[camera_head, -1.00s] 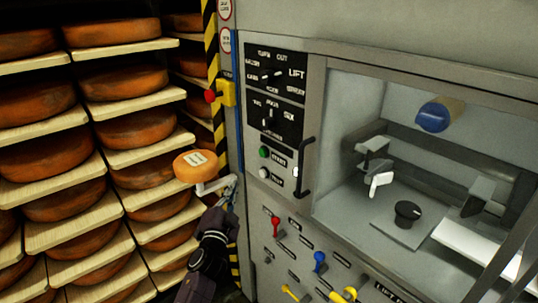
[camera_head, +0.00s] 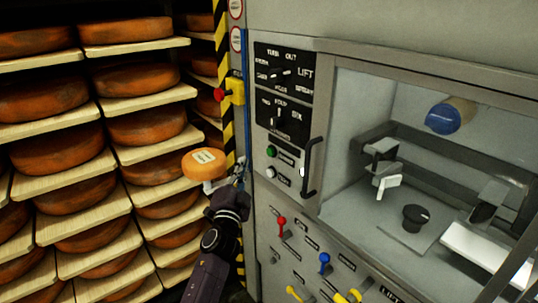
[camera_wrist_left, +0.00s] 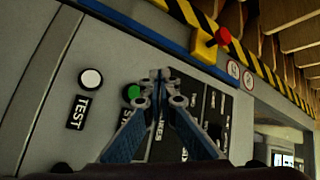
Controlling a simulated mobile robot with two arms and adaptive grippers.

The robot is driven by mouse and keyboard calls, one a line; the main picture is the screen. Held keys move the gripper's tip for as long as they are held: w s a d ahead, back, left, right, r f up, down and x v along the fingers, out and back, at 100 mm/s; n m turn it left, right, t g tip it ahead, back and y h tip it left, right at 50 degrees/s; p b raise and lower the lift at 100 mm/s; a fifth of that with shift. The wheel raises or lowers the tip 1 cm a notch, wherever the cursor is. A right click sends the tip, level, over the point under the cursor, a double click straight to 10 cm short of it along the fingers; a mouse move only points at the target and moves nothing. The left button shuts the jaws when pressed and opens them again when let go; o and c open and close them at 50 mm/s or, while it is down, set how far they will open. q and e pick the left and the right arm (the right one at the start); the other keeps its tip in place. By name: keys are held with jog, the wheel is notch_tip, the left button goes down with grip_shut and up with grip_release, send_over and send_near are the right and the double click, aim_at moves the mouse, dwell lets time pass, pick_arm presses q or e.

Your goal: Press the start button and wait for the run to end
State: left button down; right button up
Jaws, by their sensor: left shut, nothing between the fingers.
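The green start button (camera_head: 271,151) sits on the grey machine front, above a white button (camera_head: 270,171). In the left wrist view the green button (camera_wrist_left: 131,93) shows just left of my fingertips, its label partly hidden by a finger. The white button (camera_wrist_left: 91,78) there has a TEST label. My left gripper (camera_head: 240,172) is shut and empty, left of the buttons at the machine's left edge. Its closed fingers also show in the left wrist view (camera_wrist_left: 157,78). I cannot tell its exact distance from the panel. My right gripper is not in view.
A black panel with dials (camera_head: 283,90) is above the buttons, and a black handle (camera_head: 311,168) is to their right. A red knob on a yellow box (camera_head: 234,92) is at upper left. An orange cheese wheel (camera_head: 204,165) is beside my gripper. Shelves of cheese fill the left.

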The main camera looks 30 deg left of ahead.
aim_at(270, 152)
pick_arm(q)
jog(key=w+d+b, duration=0.2)
jog(key=w, duration=0.4)
jog(key=shift+d, duration=0.25)
jog(key=shift+w+b, duration=0.1)
jog(key=shift+b, duration=0.2)
dwell(0.9)
jog(key=shift+w+d, duration=0.15)
jog(key=shift+w, duration=0.15)
